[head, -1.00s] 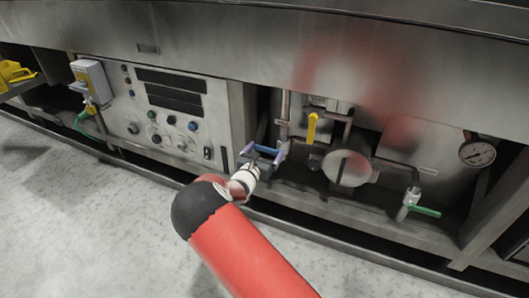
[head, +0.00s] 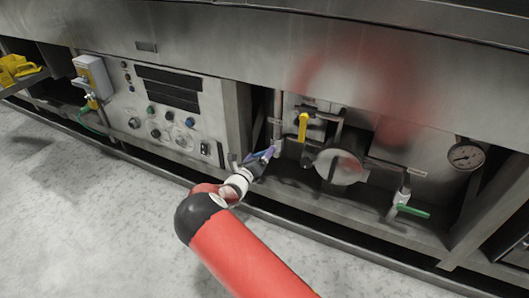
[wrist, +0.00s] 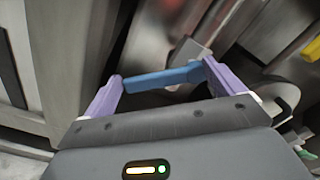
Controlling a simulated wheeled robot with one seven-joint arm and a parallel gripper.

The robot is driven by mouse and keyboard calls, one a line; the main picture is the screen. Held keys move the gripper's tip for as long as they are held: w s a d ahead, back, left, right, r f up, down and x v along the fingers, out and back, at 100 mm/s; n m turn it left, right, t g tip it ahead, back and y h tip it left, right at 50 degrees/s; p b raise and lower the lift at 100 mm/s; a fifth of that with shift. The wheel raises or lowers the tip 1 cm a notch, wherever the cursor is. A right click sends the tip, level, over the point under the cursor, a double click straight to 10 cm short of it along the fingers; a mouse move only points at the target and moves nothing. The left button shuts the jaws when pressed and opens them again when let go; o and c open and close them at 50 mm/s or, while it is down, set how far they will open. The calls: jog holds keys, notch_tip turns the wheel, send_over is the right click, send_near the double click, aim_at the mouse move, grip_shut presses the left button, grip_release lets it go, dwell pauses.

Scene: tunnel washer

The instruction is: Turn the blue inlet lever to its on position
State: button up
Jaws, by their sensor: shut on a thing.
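The blue inlet lever (wrist: 165,79) lies crosswise between the two purple fingers of my gripper (wrist: 163,70) in the wrist view. The fingers are shut on it, one at each end of the visible blue bar. In the head view my gripper (head: 262,158) is at the lever's pipe, just right of the control panel. There the lever is small and partly hidden by the fingers, so its exact angle is hard to tell.
A yellow lever (head: 303,127) hangs close to the right of my gripper. A round metal cover (head: 340,168), a green lever (head: 412,211) and a gauge (head: 466,155) are further right. The control panel (head: 167,112) stands left. The floor in front is clear.

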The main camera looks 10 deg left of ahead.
jog(key=shift+s+d+f+n+p, duration=0.15)
jog(key=shift+d+f+n+p, duration=0.3)
jog(key=shift+n, duration=1.2)
jog(key=shift+s+d+f+n+p, duration=0.2)
jog(key=shift+d+f+n+p, duration=0.15)
jog(key=shift+n, duration=1.35)
jog(key=shift+s+d+f+n+p, duration=0.15)
jog(key=shift+d+f+n+p, duration=0.3)
jog(key=shift+n, duration=1.2)
jog(key=shift+d, duration=0.1)
jog(key=o, duration=1.1)
jog(key=shift+c, duration=0.2)
jog(key=v, duration=0.8)
jog(key=shift+w, duration=0.1)
